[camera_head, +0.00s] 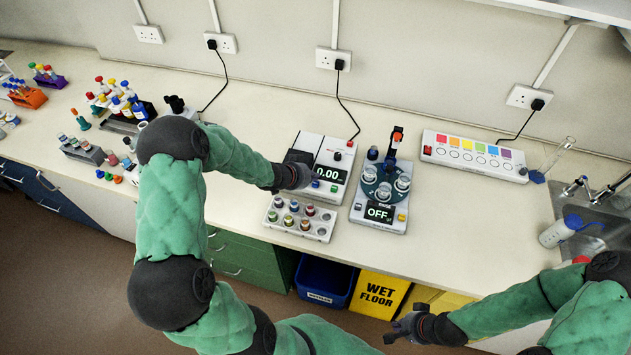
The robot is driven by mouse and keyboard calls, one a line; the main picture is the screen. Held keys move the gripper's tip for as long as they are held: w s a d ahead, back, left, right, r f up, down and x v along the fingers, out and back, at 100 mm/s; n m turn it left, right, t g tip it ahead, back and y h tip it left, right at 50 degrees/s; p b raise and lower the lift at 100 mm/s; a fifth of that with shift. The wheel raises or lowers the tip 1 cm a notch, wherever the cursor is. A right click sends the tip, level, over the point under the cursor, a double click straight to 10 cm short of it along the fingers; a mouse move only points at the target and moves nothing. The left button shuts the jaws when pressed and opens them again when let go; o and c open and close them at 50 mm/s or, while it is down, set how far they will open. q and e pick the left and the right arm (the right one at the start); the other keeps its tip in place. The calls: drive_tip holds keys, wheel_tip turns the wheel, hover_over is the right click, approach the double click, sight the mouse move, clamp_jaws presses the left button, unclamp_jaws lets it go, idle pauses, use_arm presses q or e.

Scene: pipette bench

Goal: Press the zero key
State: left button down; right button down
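The balance (341,157) stands mid-bench, a white unit with a dark display (327,173) reading 0.00. Small coloured keys (316,184) sit below the display; their labels are too small to read, so I cannot tell which is the zero key. My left gripper (300,176) is over the left part of the balance, just left of the display. It is dark and seen from behind, and its fingers are not clear. I cannot tell whether it touches the balance. My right gripper (398,325) is in front of the bench, away from the balance, with its fingers apart and empty.
A rack of coloured-cap vials (325,232) stands in front of the balance. A device reading OFF (378,229) stands to its right. A long white panel with coloured squares (473,155) lies at the back right.

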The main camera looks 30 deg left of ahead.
sight(313, 184)
use_arm(q)
wheel_tip(313, 184, up, 6)
drive_tip(key=p, duration=0.6)
drive_tip(key=shift+f, duration=0.1)
idle(0.3)
idle(0.6)
